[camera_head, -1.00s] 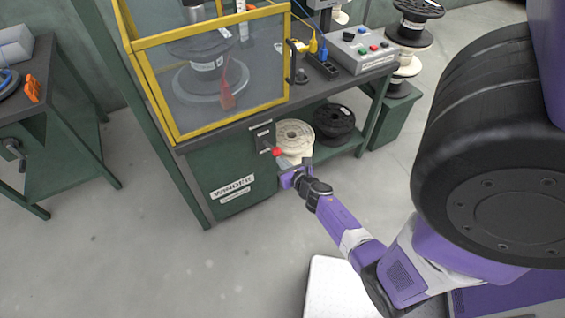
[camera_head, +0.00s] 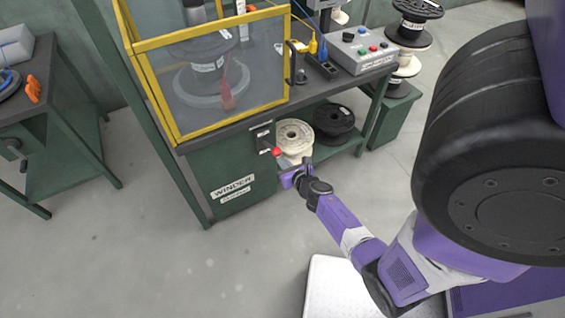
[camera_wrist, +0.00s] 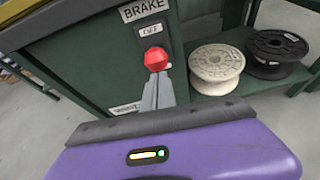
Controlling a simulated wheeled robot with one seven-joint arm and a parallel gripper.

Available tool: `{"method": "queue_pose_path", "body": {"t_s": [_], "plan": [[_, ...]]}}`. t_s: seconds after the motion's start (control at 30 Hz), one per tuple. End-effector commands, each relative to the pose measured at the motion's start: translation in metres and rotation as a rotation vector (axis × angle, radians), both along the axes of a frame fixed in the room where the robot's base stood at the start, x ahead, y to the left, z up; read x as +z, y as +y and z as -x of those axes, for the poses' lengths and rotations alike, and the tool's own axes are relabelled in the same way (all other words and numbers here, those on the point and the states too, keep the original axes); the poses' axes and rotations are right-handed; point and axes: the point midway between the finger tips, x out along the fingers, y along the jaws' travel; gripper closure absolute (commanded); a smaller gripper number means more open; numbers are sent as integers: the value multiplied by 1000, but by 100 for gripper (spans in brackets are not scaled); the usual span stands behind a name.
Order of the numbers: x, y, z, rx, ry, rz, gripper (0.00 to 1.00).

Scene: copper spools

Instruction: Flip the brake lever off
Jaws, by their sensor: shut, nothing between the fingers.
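The brake lever has a red knob (camera_wrist: 155,58), seen in the wrist view just beyond my fingertips. In the head view the red knob (camera_head: 277,152) sits low beside the plate (camera_head: 263,138) on the green machine's front. My gripper (camera_wrist: 157,80) is shut with nothing between its fingers. Its tips are right below the knob in the wrist view; I cannot tell whether they touch it. The lever's shaft is mostly hidden.
A white spool (camera_head: 294,139) and a black spool (camera_head: 334,122) lie on the low shelf right of the lever. A yellow-framed guard (camera_head: 215,12) stands on the bench above. A grey control box (camera_head: 361,50) is at the bench's right. The floor in front is clear.

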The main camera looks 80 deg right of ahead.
Motion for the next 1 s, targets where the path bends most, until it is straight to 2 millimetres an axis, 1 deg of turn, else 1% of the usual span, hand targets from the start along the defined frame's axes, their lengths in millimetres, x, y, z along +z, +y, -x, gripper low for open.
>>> {"method": "queue_pose_path", "body": {"t_s": [0.03,0.17,0.4,0.6,0.73,1.0], "plan": [[14,-4,-4,0,-19,17,100],[17,7,5,3,-14,15,100],[22,35,28,3,-4,5,100],[28,50,41,2,0,2,100],[29,54,44,1,1,0,100],[29,55,44,1,1,0,100]]}}
